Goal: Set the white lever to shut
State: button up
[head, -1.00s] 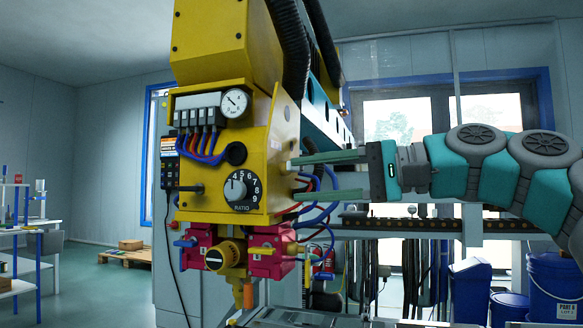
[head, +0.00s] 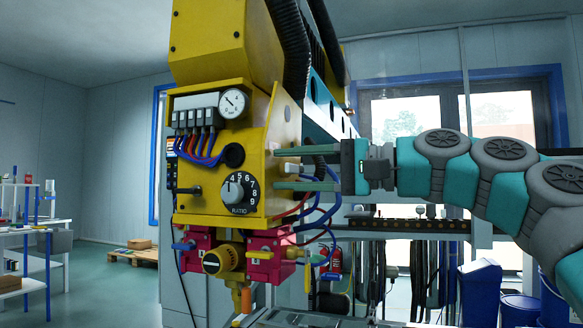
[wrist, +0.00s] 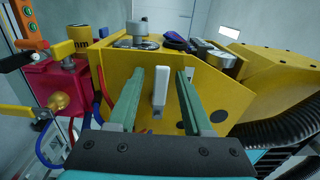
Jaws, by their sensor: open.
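The white lever (wrist: 160,85) stands out from the side face of the yellow machine housing (wrist: 225,92). In the wrist view it lies between the two green fingers of my gripper (wrist: 160,73), with a gap on each side. In the head view the lever (head: 291,168) is a small pale piece on the right side of the yellow housing (head: 262,130). My gripper (head: 277,168) reaches in from the right, open, one finger above the lever and one below. I cannot tell how deep the lever sits between the fingers.
A black ratio dial (head: 240,193) and a gauge (head: 233,105) are on the front face. Blue and red hoses (head: 318,207) hang below my gripper. Pink valve blocks (head: 268,256) with small yellow and blue handles sit underneath. A black corrugated hose (wrist: 275,130) runs at the right.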

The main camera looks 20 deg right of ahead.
grip_shut()
dwell(0.4)
